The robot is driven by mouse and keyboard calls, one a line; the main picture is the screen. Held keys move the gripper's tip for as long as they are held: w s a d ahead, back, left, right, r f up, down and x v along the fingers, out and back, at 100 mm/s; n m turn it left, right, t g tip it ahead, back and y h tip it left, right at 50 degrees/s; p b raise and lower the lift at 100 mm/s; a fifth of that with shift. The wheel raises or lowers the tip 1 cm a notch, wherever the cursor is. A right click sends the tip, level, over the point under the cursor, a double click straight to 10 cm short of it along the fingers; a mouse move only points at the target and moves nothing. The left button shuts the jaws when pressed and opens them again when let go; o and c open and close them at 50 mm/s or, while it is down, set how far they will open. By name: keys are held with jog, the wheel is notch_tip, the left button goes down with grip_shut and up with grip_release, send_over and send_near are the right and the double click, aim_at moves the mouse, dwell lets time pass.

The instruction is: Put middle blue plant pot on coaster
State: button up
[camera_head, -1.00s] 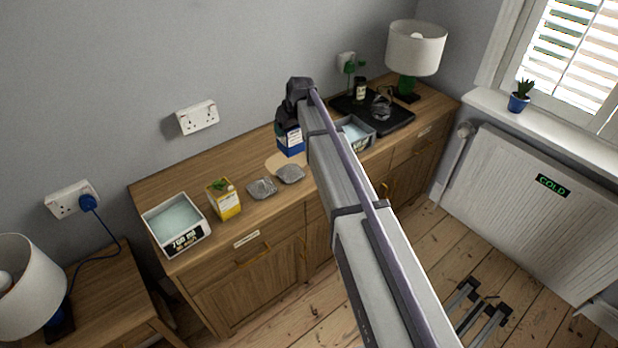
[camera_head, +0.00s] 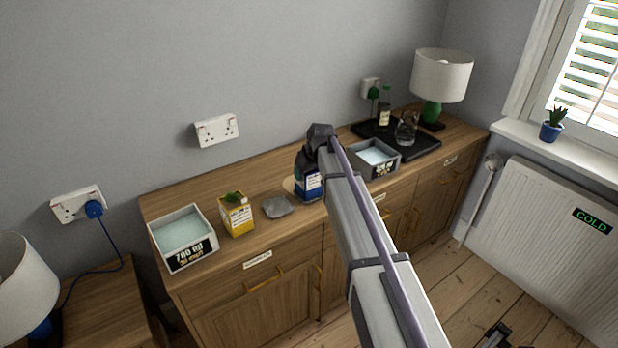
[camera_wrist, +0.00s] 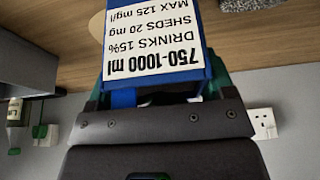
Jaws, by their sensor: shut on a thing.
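The blue plant pot (camera_head: 313,186) has a white label reading 750-1000 ml, which also shows in the wrist view (camera_wrist: 222,62). My gripper (camera_head: 318,140) is shut on the pot and holds it over the front part of the cabinet top. Whether the pot's base touches anything cannot be told. A pale round coaster (camera_head: 289,184) shows partly behind the pot's left side. A grey, irregular flat piece (camera_head: 278,207) lies to the left of the pot. A second grey piece is hidden behind the pot. The gripper's fingertips are mostly hidden.
A yellow pot (camera_head: 238,217) with a small plant and a white tray of water (camera_head: 186,237) stand to the left. A grey tray (camera_head: 376,158) stands close on the right. Beyond it, a black tray (camera_head: 425,143) carries a bottle and a glass jug. A lamp (camera_head: 441,75) stands behind.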

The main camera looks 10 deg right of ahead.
jog(key=o, duration=1.3)
jog(key=shift+c, duration=0.2)
jog(key=p+v, duration=1.1)
jog(key=v, duration=0.2)
jog(key=s+a+f+m+g+h, duration=0.1)
jog(key=s+m+g, duration=0.3)
jog(key=s, duration=2.8)
jog(key=shift+s+a+f+h, duration=0.3)
jog(key=shift+a+f, duration=0.05)
jog(key=shift+f, duration=0.15)
